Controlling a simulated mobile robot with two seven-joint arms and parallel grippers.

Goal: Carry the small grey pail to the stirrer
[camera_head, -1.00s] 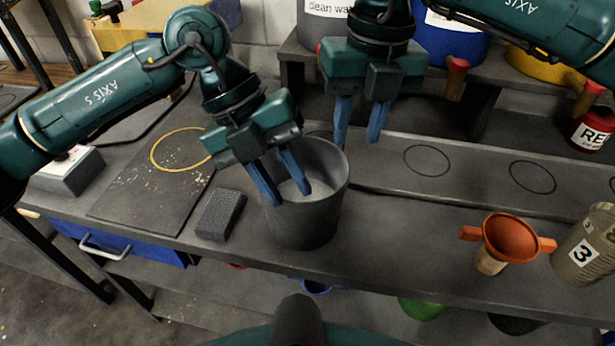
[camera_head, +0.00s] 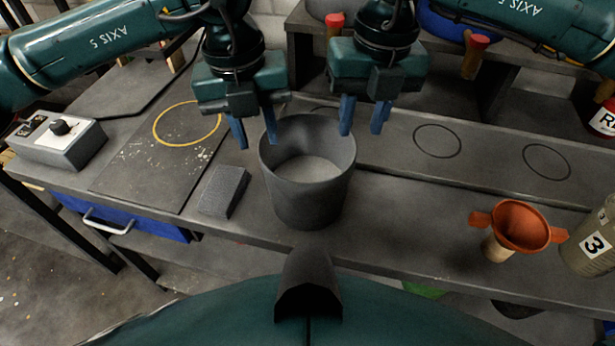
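The small grey pail (camera_head: 308,200) stands upright on the dark bench in the middle of the head view. Some pale material shows at its bottom. My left gripper (camera_head: 256,137) points down at the pail's left rim, its blue fingers apart with nothing between them. One fingertip overlaps the rim in the picture; I cannot tell if it touches. My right gripper (camera_head: 362,132) points down by the pail's back right rim, fingers apart and empty. A grey box with a knob (camera_head: 75,150) stands at the left; I cannot tell whether it belongs to the stirrer.
A dark mat with a yellow ring (camera_head: 158,139) lies left of the pail, with a grey block (camera_head: 222,190) between. A raised strip with drawn circles (camera_head: 440,140) runs behind.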

